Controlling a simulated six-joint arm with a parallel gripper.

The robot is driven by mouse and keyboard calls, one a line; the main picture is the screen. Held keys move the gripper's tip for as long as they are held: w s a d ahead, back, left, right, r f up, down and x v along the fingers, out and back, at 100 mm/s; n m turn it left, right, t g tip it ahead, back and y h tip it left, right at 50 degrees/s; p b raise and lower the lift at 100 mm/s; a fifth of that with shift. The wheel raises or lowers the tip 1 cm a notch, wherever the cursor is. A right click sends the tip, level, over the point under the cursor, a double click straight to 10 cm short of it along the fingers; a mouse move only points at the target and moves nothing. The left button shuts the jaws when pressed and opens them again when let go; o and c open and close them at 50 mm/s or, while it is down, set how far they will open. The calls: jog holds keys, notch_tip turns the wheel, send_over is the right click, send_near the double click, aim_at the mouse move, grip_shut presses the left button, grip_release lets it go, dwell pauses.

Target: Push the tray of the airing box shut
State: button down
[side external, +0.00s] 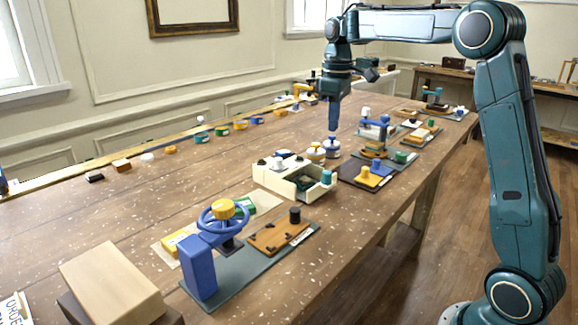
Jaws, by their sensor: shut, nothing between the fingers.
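The airing box (272,180) is a cream box near the middle of the table, with dark and white knobs on top. Its tray (311,191) appears to stick out at the right, with a dark inside and a teal knob (326,177) at its outer end. My gripper (333,127) is shut and empty.
A dark board with a yellow block (374,175) lies right of the tray. A blue stand with a handwheel (222,214) and a brown board (280,234) are in front. Bare table lies left of the box.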

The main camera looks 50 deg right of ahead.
jog(key=s+d+f+n+t, duration=0.2)
jog(key=s+d+f+n, duration=0.2)
jog(key=s+n, duration=0.15)
jog(key=s+a+f+n+t+y, duration=0.1)
jog(key=s+a+n+t+y, duration=0.2)
jog(key=s, duration=0.4)
jog(key=shift+s+a+f+n+t, duration=0.2)
jog(key=shift+f+n+t, duration=0.1)
jog(key=shift+n+t, duration=0.6)
jog(key=shift+f, duration=0.1)
send_near(328, 186)
jog(key=a+f, duration=0.1)
jog(key=s+a+f, duration=0.1)
jog(key=f, duration=0.1)
jog(key=shift+s+a+f, duration=0.1)
jog(key=shift+f, duration=0.15)
jog(key=w, duration=0.2)
jog(key=shift+w+d+f, duration=0.2)
jog(key=shift+w+d, duration=0.05)
jog(key=shift+w, duration=0.1)
jog(key=shift+w+d, duration=0.25)
jog(key=shift+w, duration=0.5)
